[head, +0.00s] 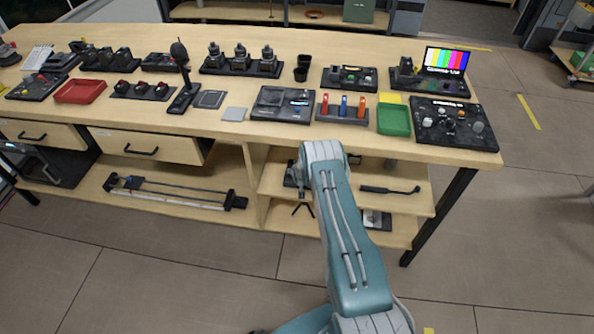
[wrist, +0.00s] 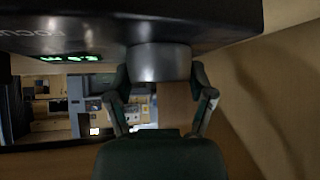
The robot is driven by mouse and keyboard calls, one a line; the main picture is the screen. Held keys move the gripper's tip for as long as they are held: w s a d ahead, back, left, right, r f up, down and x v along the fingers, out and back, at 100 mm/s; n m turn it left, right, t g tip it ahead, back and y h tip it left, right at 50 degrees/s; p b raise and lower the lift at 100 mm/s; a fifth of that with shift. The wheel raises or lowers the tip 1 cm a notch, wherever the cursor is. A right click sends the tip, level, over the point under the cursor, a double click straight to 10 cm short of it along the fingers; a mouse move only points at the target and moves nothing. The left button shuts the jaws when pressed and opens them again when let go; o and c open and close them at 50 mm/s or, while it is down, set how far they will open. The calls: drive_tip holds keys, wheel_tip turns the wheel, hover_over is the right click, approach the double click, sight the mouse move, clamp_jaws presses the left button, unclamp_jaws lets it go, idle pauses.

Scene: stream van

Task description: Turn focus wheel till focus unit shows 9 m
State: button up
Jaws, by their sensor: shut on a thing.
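The focus unit (wrist: 50,25) is a dark box across the top of the wrist view, with the white word FOCUS on its face. Its small green readout (wrist: 72,58) is lit, but the digits are steeply angled and I cannot read them surely. The focus wheel (wrist: 159,63) is a smooth grey cylinder standing out from the unit. My gripper (wrist: 160,80) is shut on the wheel, one dark finger on each side. In the head view my gripper is hidden behind my own arm, and I cannot pick out the focus unit there.
The wooden workbench (head: 230,139) carries several control devices, a red tray (head: 80,91) and a green tray (head: 394,120). A colour-bar monitor (head: 446,61) stands at the right back. Shelves below hold a slider rail (head: 180,192) and a black handle (head: 390,190).

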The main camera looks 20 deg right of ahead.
drive_tip(key=shift+s+a+f+m+g+h, duration=0.1)
drive_tip(key=shift+m+g+h, duration=0.05)
drive_tip(key=shift+m+h, duration=0.35)
drive_tip(key=shift+s+f+m+g+h, duration=0.15)
drive_tip(key=shift+m+h, duration=0.15)
drive_tip(key=shift+m, duration=0.3)
drive_tip(key=shift+w+m+g+h, duration=0.1)
drive_tip(key=shift+m+g+h, duration=0.5)
drive_tip(key=shift+m, duration=0.5)
drive_tip(key=shift+m+g+h, duration=0.5)
drive_tip(key=shift+m+h, duration=0.2)
drive_tip(key=shift+m, duration=0.4)
drive_tip(key=shift+a+m+g+h, duration=0.1)
drive_tip(key=shift+m+g+h, duration=0.55)
drive_tip(key=shift+m, duration=0.55)
drive_tip(key=shift+m+g+h, duration=0.35)
drive_tip(key=shift+m+g, duration=0.5)
drive_tip(key=shift+m, duration=0.35)
drive_tip(key=shift+m+g, duration=0.4)
drive_tip(key=shift+m, duration=0.1)
drive_tip(key=o, duration=1.1)
drive_tip(key=shift+w+r, duration=0.1)
drive_tip(key=shift+r, duration=0.15)
